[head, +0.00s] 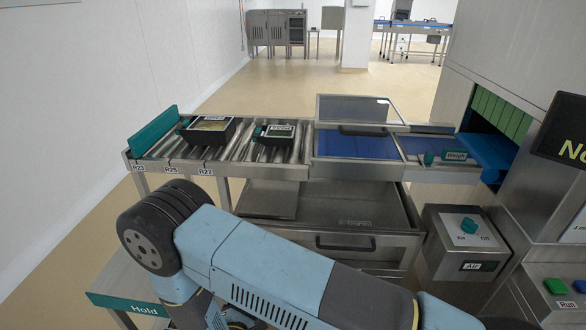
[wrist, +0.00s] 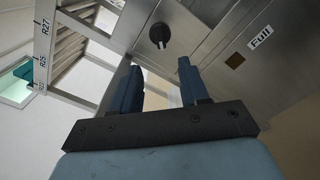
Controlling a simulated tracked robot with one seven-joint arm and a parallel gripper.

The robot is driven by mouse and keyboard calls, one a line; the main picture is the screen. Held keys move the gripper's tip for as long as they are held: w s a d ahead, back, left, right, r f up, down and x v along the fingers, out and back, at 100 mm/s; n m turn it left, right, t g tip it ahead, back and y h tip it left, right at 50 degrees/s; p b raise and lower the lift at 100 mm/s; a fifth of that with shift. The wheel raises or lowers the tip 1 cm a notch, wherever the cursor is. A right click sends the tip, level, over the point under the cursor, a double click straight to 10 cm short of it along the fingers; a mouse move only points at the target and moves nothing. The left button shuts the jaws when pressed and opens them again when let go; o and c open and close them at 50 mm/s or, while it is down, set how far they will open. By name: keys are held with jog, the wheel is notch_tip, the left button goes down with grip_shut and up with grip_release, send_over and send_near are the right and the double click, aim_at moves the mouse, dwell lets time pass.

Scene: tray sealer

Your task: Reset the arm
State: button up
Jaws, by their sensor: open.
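My arm crosses the lower part of the head view, folded at a dark elbow joint on the left and reaching down to the right. My gripper is outside the head view. In the wrist view my gripper (wrist: 160,88) shows two dark blue fingers spread apart with nothing between them. Beyond the fingers are a steel panel with a black knob (wrist: 160,35) and a plate marked "Full" (wrist: 260,37). The fingers look clear of the panel, though the exact distance is hard to tell.
A roller conveyor (head: 230,143) carries two dark trays, a left one (head: 208,130) and a right one (head: 275,134). A clear lid (head: 352,108) stands raised over the blue belt. Below is an open steel drawer (head: 350,240). The Air switch box (head: 466,240) stands at right.

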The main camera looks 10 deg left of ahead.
jog(key=w+d+r+m+g+h, duration=0.4)
jog(key=w+d+r+m+h, duration=0.25)
jog(key=d+r, duration=0.4)
jog(key=w+d+r+m+g+h, duration=0.3)
jog(key=w+d+r+m+h, duration=0.3)
jog(key=r, duration=0.7)
jog(key=s+d+r+m+g+y, duration=0.25)
jog(key=d+r+m+g, duration=0.2)
jog(key=d+r, duration=0.55)
jog(key=s+d+r+m+g+y, duration=0.1)
jog(key=s+d+r+m+g, duration=0.25)
jog(key=d+r+g, duration=0.6)
jog(key=s+d+r+m+t+y, duration=0.7)
jog(key=s+d+r+t+y, duration=0.1)
jog(key=s, duration=0.4)
jog(key=shift+s+d+r+t, duration=0.2)
jog(key=shift+d+r+t, duration=0.15)
jog(key=shift+d, duration=0.25)
jog(key=shift+w, duration=0.1)
jog(key=shift+c, duration=0.6)
